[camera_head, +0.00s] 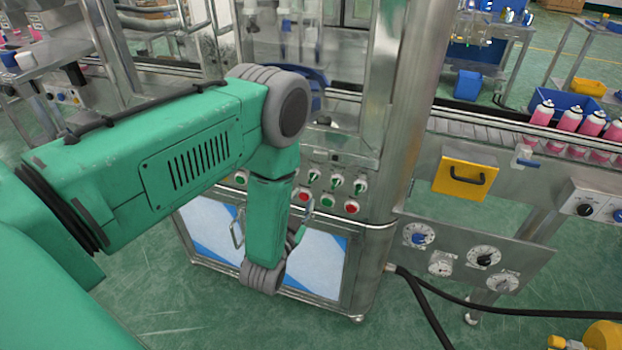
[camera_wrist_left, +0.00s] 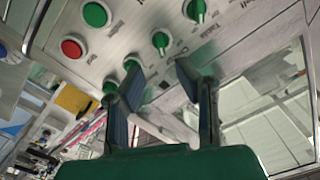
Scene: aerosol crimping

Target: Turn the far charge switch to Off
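My left gripper (camera_wrist_left: 158,72) is open and empty in the left wrist view, its two dark fingers apart in front of the cabinet's control panel. Green switches run in a slanting row there: one at the top (camera_wrist_left: 194,10), one lower (camera_wrist_left: 160,40) beyond the gap between the fingers, and others near the left finger. The small labels are too blurred to tell which switch is the far charge one. In the head view, green switches (camera_head: 336,180) sit on the same panel, and my forearm hides most of the left gripper (camera_head: 303,222). My right gripper is out of view.
A red button (camera_head: 351,206) and a green button (camera_head: 327,200) sit below the switches. A metal post (camera_head: 405,110) stands right of the panel. A conveyor (camera_head: 470,125) carries pink cans (camera_head: 567,118) at right. A dial panel (camera_head: 460,262) is below it.

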